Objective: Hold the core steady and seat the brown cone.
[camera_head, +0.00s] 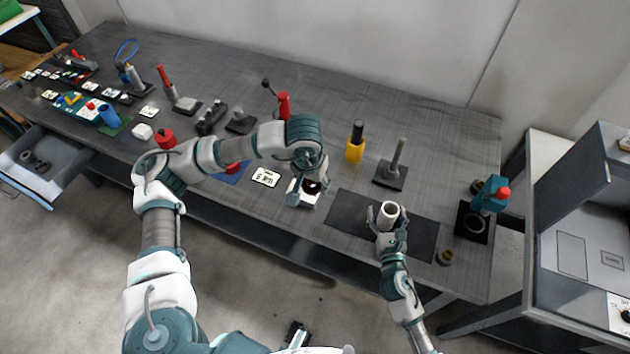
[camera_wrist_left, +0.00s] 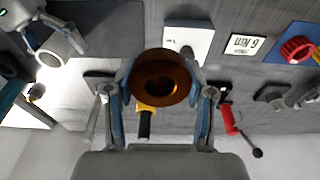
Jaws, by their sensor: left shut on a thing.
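The brown cone (camera_wrist_left: 178,64) is a ring-like copper-brown piece with a central hole, held between the fingers of my left gripper (camera_wrist_left: 164,92). In the head view my left gripper (camera_head: 309,184) holds the dark cone above the table, left of the mat. The core (camera_head: 389,212) is a pale hollow tube, standing with its open end up over the dark mat (camera_head: 345,212). My right gripper (camera_head: 387,222) has its fingers on both sides of the core and appears closed on it. The core also shows in the left wrist view (camera_wrist_left: 51,59). Cone and core are apart.
A white block (camera_wrist_left: 188,40) lies beneath the cone, near a label card (camera_head: 266,177). Behind stand a yellow bottle (camera_head: 355,146) and a post on a dark base (camera_head: 390,174).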

